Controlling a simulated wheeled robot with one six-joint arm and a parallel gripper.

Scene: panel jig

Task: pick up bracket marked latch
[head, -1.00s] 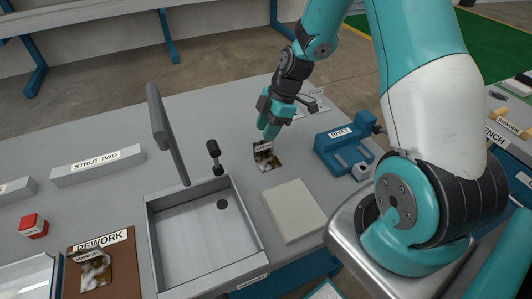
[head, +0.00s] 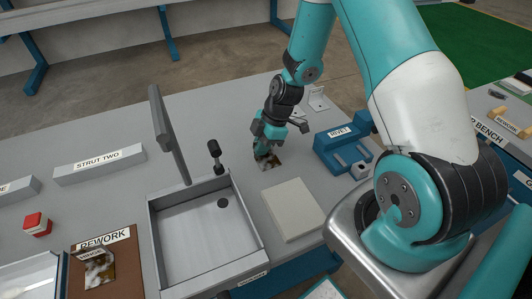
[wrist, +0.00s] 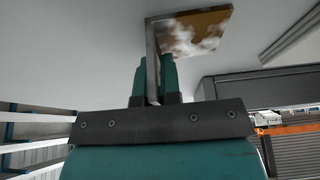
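A bracket (head: 270,161) with a brown, white-blotched plate lies on the grey bench, left of the blue rivet fixture. Its label is hidden behind my gripper in the head view, so I cannot read its mark. My gripper (head: 262,149) points down at the bracket's far-left side. In the wrist view the bracket's plate (wrist: 205,32) is ahead, and its thin upright flange (wrist: 152,50) stands between the two teal fingers of my gripper (wrist: 154,78). The fingers are close to both flange faces; whether they press on it is not clear.
A grey open tray (head: 205,237) with a raised lid (head: 168,132) stands to the left. A pale block (head: 293,209) lies in front, the blue RIVET fixture (head: 343,147) to the right.

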